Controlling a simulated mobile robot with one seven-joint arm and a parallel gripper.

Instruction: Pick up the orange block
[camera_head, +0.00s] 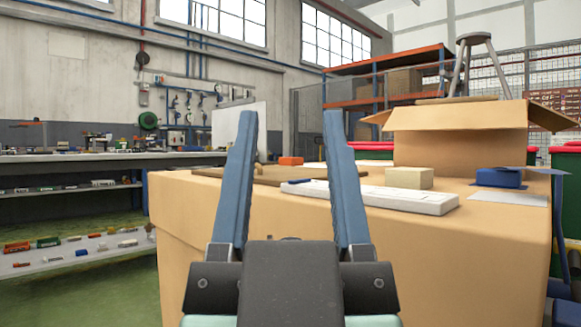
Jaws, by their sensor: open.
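A small orange block (290,161) lies toward the back of the cardboard-coloured work surface, at or near the far end of a brown board. My gripper (290,130) is in the foreground with its two blue fingers upright and wide apart. Nothing is between the fingers in contact with them. The orange block shows in the gap between the fingers, farther away than the gripper.
On the surface are a brown board (262,176), a white keyboard-like slab (405,200), a beige block (409,178) and a blue block (499,177). An open cardboard box (455,140) stands behind. Shelves (60,160) with small items stand at left.

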